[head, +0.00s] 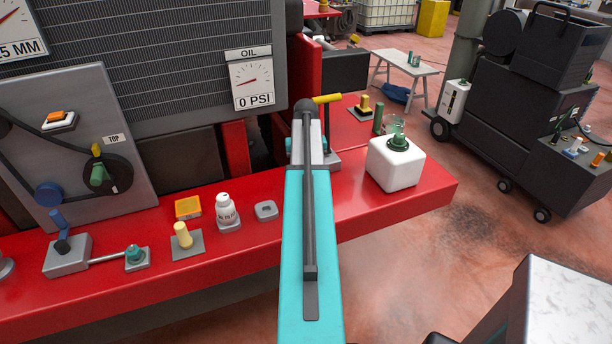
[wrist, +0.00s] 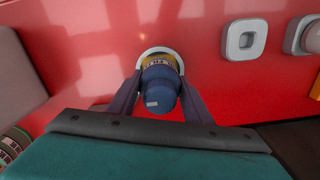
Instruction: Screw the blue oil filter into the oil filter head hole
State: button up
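In the wrist view the blue oil filter (wrist: 159,88) sits between the two fingers of my gripper (wrist: 160,78), which appear shut on its sides. A yellow band with lettering shows at its far end. That end lies over or inside a pale round ring (wrist: 147,52), which looks like the oil filter head on the red surface. I cannot tell how deep the filter sits in the ring, as its body hides the hole. In the head view my teal arm hides the gripper and filter; only part of a grey base (head: 328,162) shows beside it.
On the red bumper (head: 425,190) stand a white canister with a green cap (head: 393,163), a grey square ring (head: 265,210), a white bottle (head: 229,211), a yellow peg (head: 181,236) and an orange block (head: 187,207). A yellow handle (head: 327,98) rises behind my arm.

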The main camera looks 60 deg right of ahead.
jog(key=c, duration=0.6)
jog(key=shift+o, duration=0.2)
jog(key=shift+m+p, duration=0.3)
jog(key=shift+m, duration=0.6)
jog(key=shift+m, duration=0.9)
jog(key=shift+m+p, duration=0.45)
jog(key=shift+m, duration=0.65)
